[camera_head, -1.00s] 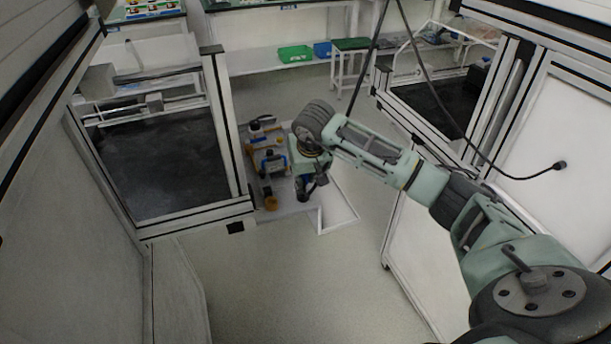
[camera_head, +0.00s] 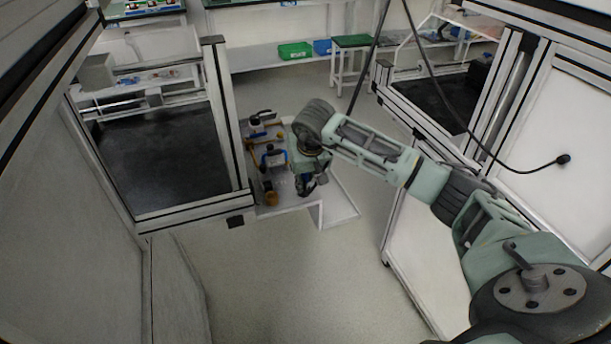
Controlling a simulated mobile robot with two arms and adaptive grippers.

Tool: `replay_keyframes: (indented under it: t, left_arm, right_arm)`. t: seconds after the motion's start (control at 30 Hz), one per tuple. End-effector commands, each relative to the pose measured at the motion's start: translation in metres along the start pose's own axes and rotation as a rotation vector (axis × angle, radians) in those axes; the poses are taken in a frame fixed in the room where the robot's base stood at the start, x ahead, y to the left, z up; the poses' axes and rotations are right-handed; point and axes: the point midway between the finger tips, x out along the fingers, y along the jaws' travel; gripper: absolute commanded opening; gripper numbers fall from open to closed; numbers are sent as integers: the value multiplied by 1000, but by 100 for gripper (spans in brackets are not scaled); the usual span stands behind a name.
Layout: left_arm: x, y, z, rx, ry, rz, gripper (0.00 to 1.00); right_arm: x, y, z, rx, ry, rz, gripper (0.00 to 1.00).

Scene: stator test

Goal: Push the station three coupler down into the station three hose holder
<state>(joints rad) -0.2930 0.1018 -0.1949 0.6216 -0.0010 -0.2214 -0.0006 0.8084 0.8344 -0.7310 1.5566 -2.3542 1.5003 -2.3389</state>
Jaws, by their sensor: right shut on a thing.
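My right gripper (camera_head: 306,186) points down over the right side of a small white bench (camera_head: 312,206) in the middle of the view. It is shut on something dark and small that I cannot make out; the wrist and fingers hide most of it. Blue, orange and black fittings (camera_head: 272,157) stand on the bench to the left of the gripper. An orange round part (camera_head: 271,199) sits near the bench's front edge. I cannot tell which of these is the station three coupler or its hose holder. My left gripper is not in view.
A framed station with a dark top (camera_head: 160,160) stands close on the left of the bench. Another framed station (camera_head: 440,100) and a white cabinet (camera_head: 425,250) stand on the right. A black cable hangs at the right. The floor (camera_head: 270,285) in front is clear.

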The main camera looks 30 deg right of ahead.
Motion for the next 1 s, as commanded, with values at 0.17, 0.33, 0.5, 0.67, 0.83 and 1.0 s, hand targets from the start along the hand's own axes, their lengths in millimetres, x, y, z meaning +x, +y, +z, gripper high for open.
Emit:
replay_keyframes:
  t: [0.17, 0.33, 0.5, 0.67, 0.83, 1.0]
  left_arm:
    - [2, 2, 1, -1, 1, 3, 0]
    - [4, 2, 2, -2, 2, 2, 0]
    - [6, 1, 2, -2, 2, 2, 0]
    - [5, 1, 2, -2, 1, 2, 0]
    - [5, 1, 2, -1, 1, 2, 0]
    - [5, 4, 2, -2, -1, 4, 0]
  right_arm:
    - [3, 0, 1, 0, 1, 0, 0]
    - [5, 0, 2, 0, 1, 0, 0]
    - [7, 0, 2, 1, 1, 0, 0]
    - [6, 0, 2, 1, 1, -1, 35]
    - [6, -1, 2, 1, 0, -1, 45]
    - [7, -1, 3, 0, -1, 0, 45]
